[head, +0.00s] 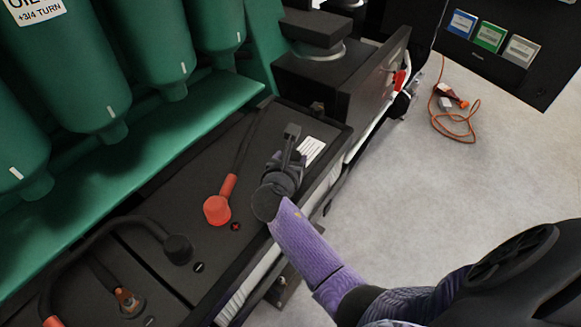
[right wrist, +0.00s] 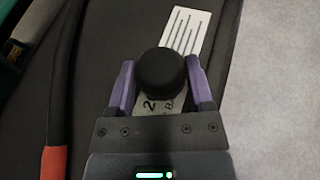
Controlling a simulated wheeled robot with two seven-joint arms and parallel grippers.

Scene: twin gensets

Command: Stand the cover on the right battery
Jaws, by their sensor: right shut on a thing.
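My right gripper (head: 291,148) reaches in from the lower right, over the black battery top (head: 262,140) near its right edge. In the right wrist view its two purple fingers (right wrist: 160,88) are shut on a round black cover (right wrist: 160,72). In the head view the cover (head: 292,130) is a small dark shape at the fingertips. It is over or beside the white label (head: 312,150), which also shows in the right wrist view (right wrist: 187,30). I cannot tell whether the cover touches the battery. My left gripper is not in view.
A red-capped cable end (head: 217,208) lies left of the gripper. A black-capped cable end (head: 178,248) and a bare terminal (head: 128,300) are at lower left. Green filters (head: 150,45) overhang the left. Grey floor (head: 400,180) is open at right, with an orange cord (head: 455,130).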

